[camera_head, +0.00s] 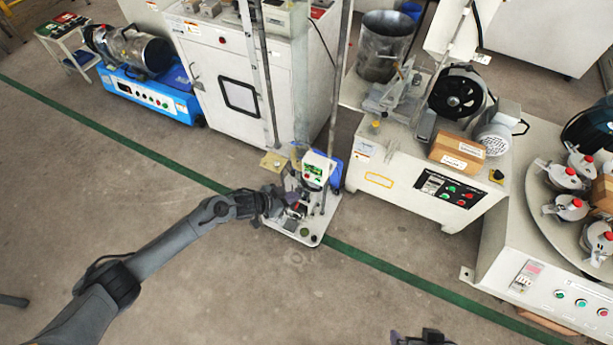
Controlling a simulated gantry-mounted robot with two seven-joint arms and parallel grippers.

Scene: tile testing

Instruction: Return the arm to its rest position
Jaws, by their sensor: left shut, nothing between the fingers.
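My left arm comes in from the lower left, and my left gripper (283,204) is at its end, in the middle of the view. The left gripper is shut with nothing seen in it. It is over the near left part of a small white-based testing device (306,236) with a green display; I cannot tell whether it touches the device. The gripper hides part of the device. A dark piece of my right arm's end (424,338) shows at the bottom edge; its fingers cannot be made out.
Behind the device stands a white cabinet (215,62). To the right are a machine with a motor and a cardboard box (457,151), and a round table with several red-topped jars (563,174). A blue-based machine (150,92) is at upper left. The floor (120,190) at left is clear.

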